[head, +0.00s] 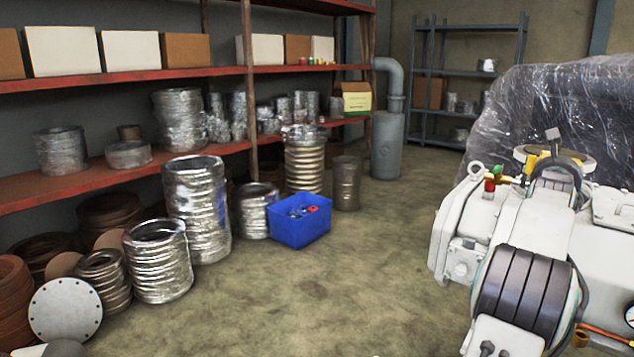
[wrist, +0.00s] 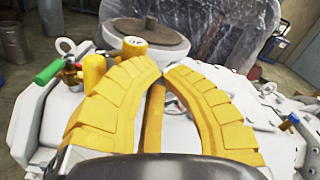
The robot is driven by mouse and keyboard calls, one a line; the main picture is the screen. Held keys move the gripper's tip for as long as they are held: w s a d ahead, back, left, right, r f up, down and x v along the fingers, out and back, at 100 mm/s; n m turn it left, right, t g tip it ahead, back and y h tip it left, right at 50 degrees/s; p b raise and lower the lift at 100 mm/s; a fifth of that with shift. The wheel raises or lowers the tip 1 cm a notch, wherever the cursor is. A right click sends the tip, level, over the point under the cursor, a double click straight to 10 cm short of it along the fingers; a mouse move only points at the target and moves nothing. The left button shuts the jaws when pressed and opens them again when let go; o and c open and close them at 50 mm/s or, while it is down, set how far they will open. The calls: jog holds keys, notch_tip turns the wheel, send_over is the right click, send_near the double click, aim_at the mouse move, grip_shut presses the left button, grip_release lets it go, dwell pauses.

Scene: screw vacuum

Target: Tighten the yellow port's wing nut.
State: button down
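My gripper (wrist: 163,72) shows in the wrist view as two curved yellow fingers whose tips come together, with nothing clear between the tips. A yellow bar (wrist: 154,118) shows in the gap behind them. In the wrist view a short yellow cap (wrist: 134,46) sits by a round grey disc (wrist: 160,42) just beyond the fingertips. An upright yellow cylinder (wrist: 94,70) stands left of the left finger. I cannot tell which yellow part is the port, and no wing nut is clearly seen. In the head view my arm hides much of this area.
The white pump body (head: 450,235) fills the right of the head view. A green handle (wrist: 48,72) sits left of the fingers. A plastic-wrapped machine (head: 560,100) stands behind. A blue crate (head: 300,232) and shelves of wrapped parts stand left; the floor between is clear.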

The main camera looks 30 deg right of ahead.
jog(key=shift+w+a+r, duration=0.1)
jog(key=shift+w+r, duration=0.1)
jog(key=shift+w, duration=0.05)
dwell(0.4)
jog(key=shift+b+v, duration=2.6)
jog(key=shift+v, duration=0.4)
jog(key=c, duration=2)
grip_release()
